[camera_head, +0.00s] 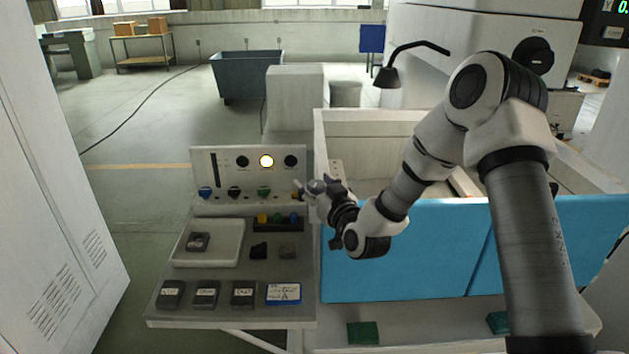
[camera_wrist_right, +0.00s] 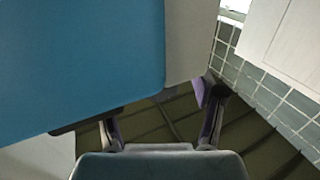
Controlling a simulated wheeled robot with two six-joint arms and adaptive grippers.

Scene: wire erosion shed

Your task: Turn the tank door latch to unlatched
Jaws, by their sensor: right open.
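The tank (camera_head: 385,122) stands at the right of the head view, with a blue door (camera_head: 405,268) across its front. The same blue door (camera_wrist_right: 80,55) fills the upper left of the right wrist view. My right gripper (camera_head: 311,187) is at the left end of the door, near the tank's front left corner. In the right wrist view its fingers (camera_wrist_right: 163,118) are spread, with nothing seen between them. I cannot make out the latch; the gripper and arm cover part of the door's left edge. My left gripper is not in view.
A control panel (camera_head: 226,170) with a lit lamp and knobs stands left of the gripper, close to it. A pale cabinet (camera_head: 50,200) borders the left.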

